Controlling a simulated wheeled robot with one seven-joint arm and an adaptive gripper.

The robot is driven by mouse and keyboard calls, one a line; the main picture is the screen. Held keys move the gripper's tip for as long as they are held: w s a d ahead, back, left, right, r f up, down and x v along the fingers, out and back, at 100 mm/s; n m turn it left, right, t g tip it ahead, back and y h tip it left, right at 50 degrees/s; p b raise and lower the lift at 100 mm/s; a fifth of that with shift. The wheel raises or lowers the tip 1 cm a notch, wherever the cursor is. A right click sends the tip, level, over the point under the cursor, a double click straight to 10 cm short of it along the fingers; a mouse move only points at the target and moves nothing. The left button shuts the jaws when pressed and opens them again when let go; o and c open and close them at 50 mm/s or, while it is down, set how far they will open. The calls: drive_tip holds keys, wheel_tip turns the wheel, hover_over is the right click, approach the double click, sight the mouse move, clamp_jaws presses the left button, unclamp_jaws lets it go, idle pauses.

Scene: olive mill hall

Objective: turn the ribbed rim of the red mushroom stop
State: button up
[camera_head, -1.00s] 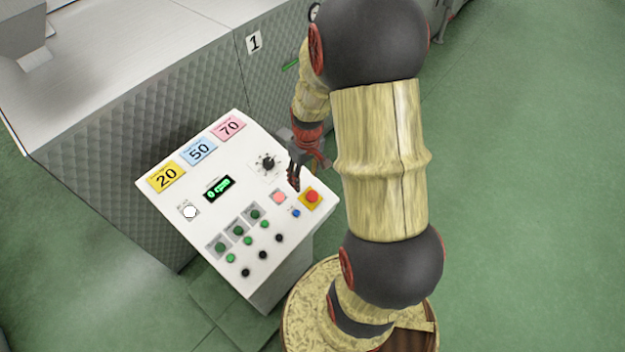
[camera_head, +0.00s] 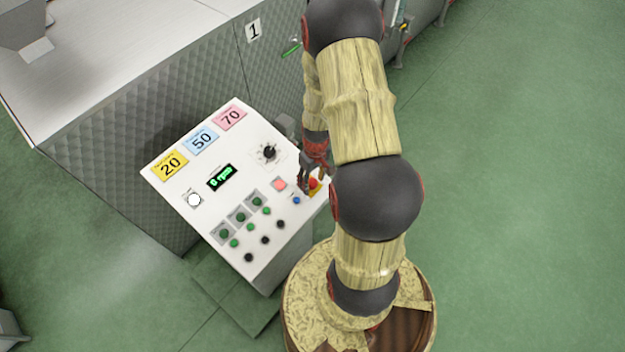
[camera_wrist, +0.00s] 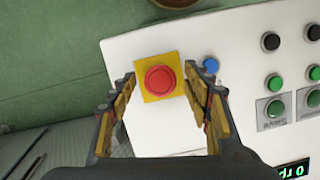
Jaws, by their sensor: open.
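The red mushroom stop (camera_wrist: 160,80) sits on a yellow square plate (camera_wrist: 143,94) near the edge of the white control panel (camera_wrist: 170,132). In the head view the red stop (camera_head: 314,183) is partly hidden by my gripper (camera_head: 309,181). In the wrist view my gripper (camera_wrist: 158,97) is open, its yellow-padded fingers on either side of the stop in the picture. It holds nothing. I cannot tell whether the fingers touch the rim or how far above it they are. The ribs are too small to make out.
A blue button (camera_wrist: 210,65) lies close to the right finger. The dial (camera_head: 269,153), a lit pink button (camera_head: 280,184) and several green and black buttons are on the panel. A grey metal machine (camera_head: 130,170) stands behind. Green floor is clear at right.

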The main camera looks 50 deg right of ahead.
drive_tip(key=shift+c, duration=1.4)
drive_tip(key=c, duration=0.9)
